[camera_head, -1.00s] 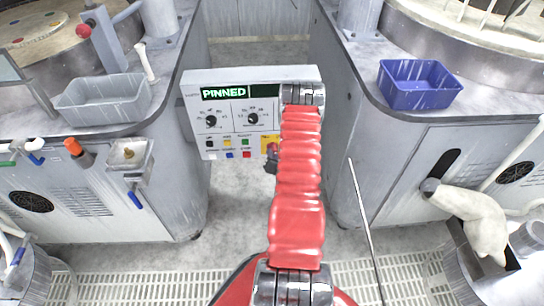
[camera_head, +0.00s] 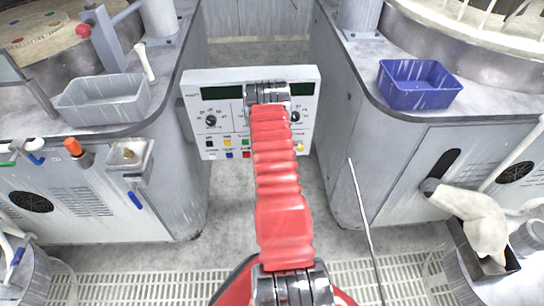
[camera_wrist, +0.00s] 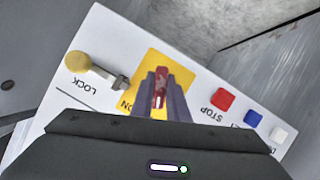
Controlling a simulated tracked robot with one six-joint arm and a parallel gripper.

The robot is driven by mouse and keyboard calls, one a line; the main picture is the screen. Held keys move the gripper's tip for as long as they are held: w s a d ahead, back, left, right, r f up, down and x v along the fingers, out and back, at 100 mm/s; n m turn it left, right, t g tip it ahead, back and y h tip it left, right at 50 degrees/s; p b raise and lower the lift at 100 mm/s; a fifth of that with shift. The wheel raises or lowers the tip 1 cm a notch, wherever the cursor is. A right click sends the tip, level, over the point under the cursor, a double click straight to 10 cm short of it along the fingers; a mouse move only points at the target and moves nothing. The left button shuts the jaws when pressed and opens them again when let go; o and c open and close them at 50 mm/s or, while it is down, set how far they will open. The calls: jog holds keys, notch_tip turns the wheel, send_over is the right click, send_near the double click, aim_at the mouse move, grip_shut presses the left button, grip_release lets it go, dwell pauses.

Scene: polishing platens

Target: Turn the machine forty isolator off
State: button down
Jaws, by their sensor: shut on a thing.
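The isolator shows in the wrist view as a red handle (camera_wrist: 160,88) on a yellow plate (camera_wrist: 150,62), with part of an "ON" label at the plate's lower left. My gripper (camera_wrist: 162,88) is shut on the red handle, one dark finger on each side. A yellow-knobbed pin (camera_wrist: 80,62) beside the plate is labelled LOCK; it also shows in the head view (camera_head: 299,148). The control panel (camera_head: 215,78) stands between two machines, its displays dark. My red arm hides the isolator and my gripper in the head view.
Red (camera_wrist: 222,101), blue (camera_wrist: 253,118) and white (camera_wrist: 278,134) buttons sit close to the isolator; the red one is labelled STOP. A grey bin (camera_head: 103,101) and a blue bin (camera_head: 420,86) stand on the worktops either side. A thin rod (camera_head: 362,215) leans at right.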

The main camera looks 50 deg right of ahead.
jog(key=shift+w+d+n+g+h, duration=0.1)
jog(key=shift+n+g+h, duration=0.4)
jog(key=shift+n+h, duration=0.7)
jog(key=shift+r+n+y, duration=0.1)
jog(key=shift+n+y, duration=0.2)
jog(key=shift+n, duration=0.1)
jog(key=c, duration=1.7)
grip_release()
jog(key=shift+a, duration=0.35)
jog(key=v, duration=1.3)
jog(key=shift+a, duration=0.1)
